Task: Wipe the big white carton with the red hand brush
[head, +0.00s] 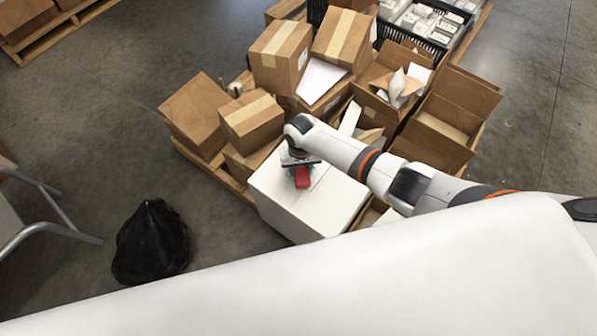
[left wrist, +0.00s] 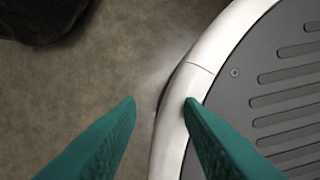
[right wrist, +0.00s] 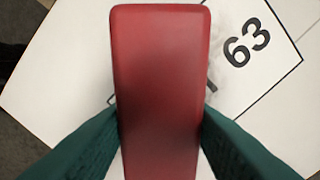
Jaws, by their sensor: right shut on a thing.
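The big white carton (head: 325,205) stands at the near edge of the pallet in the head view. My right gripper (head: 300,165) is above its top and shut on the red hand brush (head: 302,178). In the right wrist view the brush (right wrist: 160,90) fills the middle between the teal fingers. The carton's top (right wrist: 60,70) behind it shows a printed label with "63" and a grey smudge beside it. Whether the bristles touch the carton is hidden. My left gripper (left wrist: 160,103) is open and empty in the left wrist view, above the floor and my base; the head view does not show it.
Brown cartons (head: 252,122) are piled behind the white carton, and open ones (head: 440,125) stand to the right. A black bag (head: 152,242) lies on the floor at left, near a metal-legged chair (head: 40,215). The floor between bag and pallet is clear.

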